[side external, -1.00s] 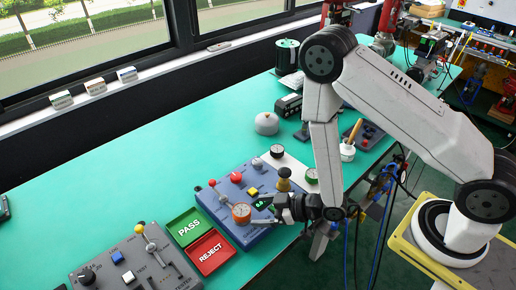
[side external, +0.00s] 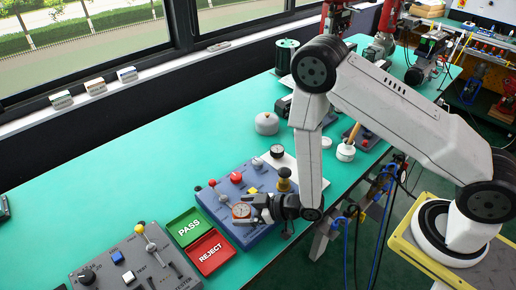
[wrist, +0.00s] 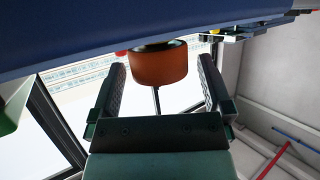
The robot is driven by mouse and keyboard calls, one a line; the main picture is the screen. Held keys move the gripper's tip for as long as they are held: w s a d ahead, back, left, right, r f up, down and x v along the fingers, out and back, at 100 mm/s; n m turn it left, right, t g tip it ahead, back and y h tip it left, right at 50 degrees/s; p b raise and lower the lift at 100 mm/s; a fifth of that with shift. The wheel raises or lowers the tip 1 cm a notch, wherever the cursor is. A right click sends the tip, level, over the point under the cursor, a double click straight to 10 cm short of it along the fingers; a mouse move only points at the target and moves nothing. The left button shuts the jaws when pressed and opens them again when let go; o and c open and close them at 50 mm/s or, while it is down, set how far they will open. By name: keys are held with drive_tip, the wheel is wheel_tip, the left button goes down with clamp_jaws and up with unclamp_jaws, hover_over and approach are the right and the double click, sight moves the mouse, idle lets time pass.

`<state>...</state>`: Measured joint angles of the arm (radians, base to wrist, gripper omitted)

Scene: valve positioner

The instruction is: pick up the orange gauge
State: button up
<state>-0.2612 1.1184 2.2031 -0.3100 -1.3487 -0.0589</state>
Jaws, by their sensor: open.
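The orange gauge (side external: 240,212) is a short round piece with a pale dial, at the front left of the blue control panel (side external: 222,209) in the side view. My gripper (side external: 246,207) reaches in from the right, and its fingers partly cover the gauge. In the wrist view the gauge (wrist: 160,68) shows its orange side between the two spread fingers of my gripper (wrist: 163,72). There is a visible gap on each side, and the jaws are open.
Green PASS (side external: 190,227) and red REJECT (side external: 211,252) trays lie left of the panel. A grey tester box (side external: 135,268) with knobs and a lever stands at the front left. The teal table (side external: 130,175) is clear at the back left.

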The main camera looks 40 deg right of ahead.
sight(246, 210)
drive_tip(key=shift+c, duration=0.2)
drive_tip(key=c, duration=1.2)
drive_tip(key=shift+r, duration=0.15)
drive_tip(key=shift+r, duration=4.85)
drive_tip(key=shift+d, duration=0.1)
